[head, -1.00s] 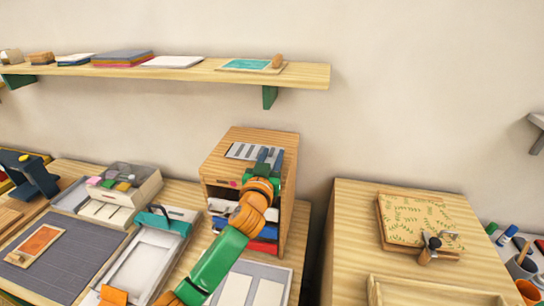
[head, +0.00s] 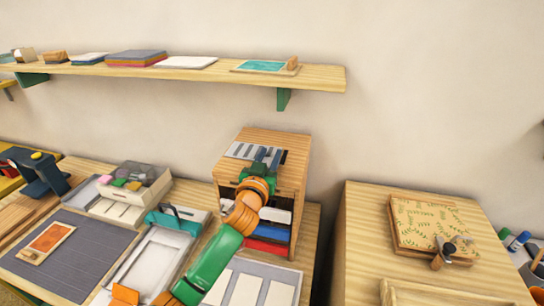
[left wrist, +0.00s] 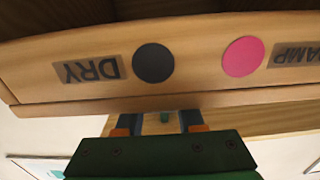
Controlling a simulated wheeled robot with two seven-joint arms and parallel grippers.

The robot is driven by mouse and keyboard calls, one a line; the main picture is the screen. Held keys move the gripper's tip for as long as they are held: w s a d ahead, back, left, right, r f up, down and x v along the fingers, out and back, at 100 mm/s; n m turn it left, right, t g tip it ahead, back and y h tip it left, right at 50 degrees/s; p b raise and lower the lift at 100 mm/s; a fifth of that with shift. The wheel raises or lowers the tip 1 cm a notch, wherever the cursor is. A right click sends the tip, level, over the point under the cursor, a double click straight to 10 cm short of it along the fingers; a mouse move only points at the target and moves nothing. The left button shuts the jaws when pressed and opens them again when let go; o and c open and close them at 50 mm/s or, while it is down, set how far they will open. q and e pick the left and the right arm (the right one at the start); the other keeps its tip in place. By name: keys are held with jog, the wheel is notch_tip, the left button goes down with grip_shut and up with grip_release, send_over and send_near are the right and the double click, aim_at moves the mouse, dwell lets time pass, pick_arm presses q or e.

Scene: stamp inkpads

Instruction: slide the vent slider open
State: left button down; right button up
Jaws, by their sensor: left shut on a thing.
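The vent slider (head: 240,150) is a grey slotted plate on top of the small wooden cabinet (head: 301,185). My left gripper (head: 267,156) reaches over the cabinet's front edge and its blue-grey fingers are down at the plate, shut. What they grip is mostly covered by the gripper; a small green piece shows between the fingers in the left wrist view (left wrist: 165,117). A dark strip shows on the cabinet top just right of the fingers. The cabinet front in the left wrist view carries a DRY label, a dark dot and a pink dot. My right gripper is out of view.
Red and blue items sit inside the open cabinet front. A teal-clamped frame (head: 150,255), a box of coloured blocks (head: 140,190) and a grey mat (head: 90,250) lie left. A second wooden table (head: 360,230) stands right, past a gap. A shelf (head: 325,78) hangs above.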

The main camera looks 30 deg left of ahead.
pick_arm(q)
jog(key=c, duration=0.8)
grip_release()
jog(key=shift+d, duration=0.1)
jog(key=shift+o, duration=1.4)
jog(key=shift+w, duration=0.15)
jog(key=b+v, duration=0.1)
jog(key=v, duration=0.5)
jog(key=shift+s+f, duration=0.15)
jog(key=shift+s, duration=0.4)
